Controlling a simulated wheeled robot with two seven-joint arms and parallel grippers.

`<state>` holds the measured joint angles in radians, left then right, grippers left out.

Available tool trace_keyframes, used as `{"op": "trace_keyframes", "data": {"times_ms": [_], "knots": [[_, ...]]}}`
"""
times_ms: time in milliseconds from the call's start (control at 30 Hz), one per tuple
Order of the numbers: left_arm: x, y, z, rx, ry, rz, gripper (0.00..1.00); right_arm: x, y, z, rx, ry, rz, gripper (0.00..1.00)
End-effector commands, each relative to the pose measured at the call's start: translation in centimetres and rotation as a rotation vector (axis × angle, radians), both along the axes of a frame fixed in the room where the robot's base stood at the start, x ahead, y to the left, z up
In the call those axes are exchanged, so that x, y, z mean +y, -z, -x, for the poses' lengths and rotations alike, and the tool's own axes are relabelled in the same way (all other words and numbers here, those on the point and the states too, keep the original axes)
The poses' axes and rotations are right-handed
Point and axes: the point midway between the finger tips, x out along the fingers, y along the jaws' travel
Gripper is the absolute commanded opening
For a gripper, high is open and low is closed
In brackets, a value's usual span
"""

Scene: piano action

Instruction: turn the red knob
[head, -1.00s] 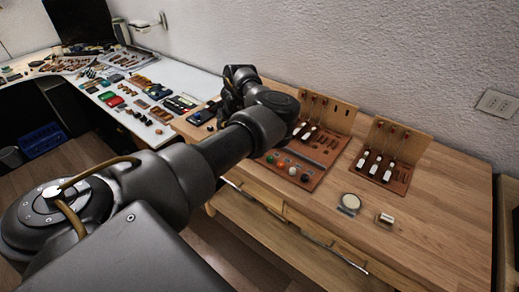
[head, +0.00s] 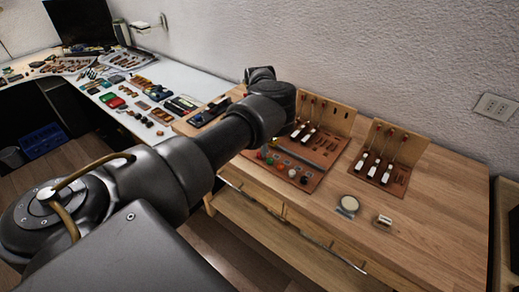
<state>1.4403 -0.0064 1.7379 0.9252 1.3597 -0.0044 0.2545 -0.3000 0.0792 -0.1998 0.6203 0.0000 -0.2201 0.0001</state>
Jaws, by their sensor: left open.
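The red knob (head: 269,161) is in a row of small round knobs along the front of a brown panel (head: 318,160) on the wooden bench. Green, pale and black knobs follow it to the right. My left arm reaches in from the left, and its forearm passes just left of the panel. My left gripper (head: 275,141) hangs behind and below the wrist, close to the panel's left end and the red knob. Most of it is hidden by my own arm, so contact with the knob cannot be seen. My right gripper is not in view.
Upright wooden boards with white-tipped levers stand on the panel and on a second unit (head: 382,155) to the right. A round pale disc (head: 348,204) and a small block (head: 383,221) lie near the front edge. A white table (head: 160,75) with many small parts stands at left.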

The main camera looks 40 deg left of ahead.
Motion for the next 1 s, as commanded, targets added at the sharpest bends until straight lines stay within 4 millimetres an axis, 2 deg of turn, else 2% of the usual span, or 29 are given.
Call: {"op": "trace_keyframes", "data": {"times_ms": [200,567,667,900,1000], "knots": [[0.0,2.4,0.0,0.001,0.0,0.0,0.45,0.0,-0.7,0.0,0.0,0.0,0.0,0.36],[0.0,3.1,0.0,0.0,-0.001,-0.001,0.45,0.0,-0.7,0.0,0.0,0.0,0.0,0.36],[0.0,3.1,0.0,0.0,-0.001,-0.001,0.35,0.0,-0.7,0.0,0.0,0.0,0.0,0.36],[0.0,3.1,0.0,0.0,-0.001,-0.001,0.03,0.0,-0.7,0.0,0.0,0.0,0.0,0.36],[0.0,3.1,0.0,0.0,0.0,-0.001,0.0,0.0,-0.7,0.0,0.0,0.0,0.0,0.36]]}}
